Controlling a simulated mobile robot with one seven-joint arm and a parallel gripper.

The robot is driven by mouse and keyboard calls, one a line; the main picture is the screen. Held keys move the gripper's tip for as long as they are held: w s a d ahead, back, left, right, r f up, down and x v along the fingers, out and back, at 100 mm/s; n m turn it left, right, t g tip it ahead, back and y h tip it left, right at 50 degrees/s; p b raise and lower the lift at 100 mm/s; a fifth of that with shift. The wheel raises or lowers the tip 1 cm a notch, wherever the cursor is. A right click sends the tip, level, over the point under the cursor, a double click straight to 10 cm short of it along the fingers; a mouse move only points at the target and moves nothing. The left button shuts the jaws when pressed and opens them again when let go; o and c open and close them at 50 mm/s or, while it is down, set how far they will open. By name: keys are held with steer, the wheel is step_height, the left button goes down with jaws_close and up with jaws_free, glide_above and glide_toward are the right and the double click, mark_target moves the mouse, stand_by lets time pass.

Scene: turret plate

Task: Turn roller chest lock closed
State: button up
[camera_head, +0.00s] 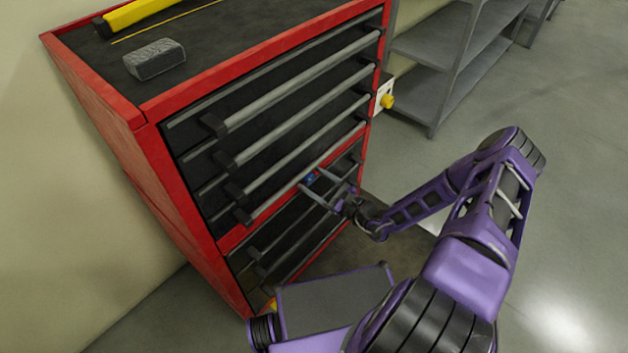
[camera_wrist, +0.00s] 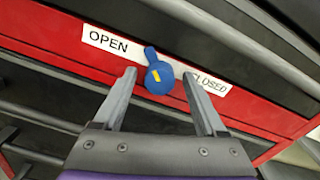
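The roller chest (camera_head: 150,150) is red with dark drawers and long grey handles. Its lock is a blue round knob (camera_wrist: 158,76) with a tab and a yellow mark, on a red strip between drawers. In the wrist view it sits between a white OPEN label (camera_wrist: 110,44) and a CLOSED label (camera_wrist: 208,84), with its tab pointing up and slightly left. My gripper (camera_wrist: 160,95) is open, its two fingers at either side below the knob. I cannot tell whether they touch it. In the head view the knob (camera_head: 311,178) is small, near the fingertips of my gripper (camera_head: 312,183).
A grey block (camera_head: 155,60) and a yellow tool (camera_head: 135,13) lie on the chest top. A yellow knob on a white box (camera_head: 385,98) is on the chest's right side. Grey shelves (camera_head: 440,60) stand behind. Drawer handles (camera_head: 300,95) stick out near my gripper. Floor at right is clear.

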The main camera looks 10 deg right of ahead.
jaws_close()
steer(key=shift+m, duration=0.3)
steer(key=m, duration=0.9)
steer(key=shift+d, duration=0.1)
steer(key=m, duration=0.4)
steer(key=shift+b, duration=0.35)
steer(key=shift+f+m, duration=0.1)
steer(key=shift+m, duration=2.1)
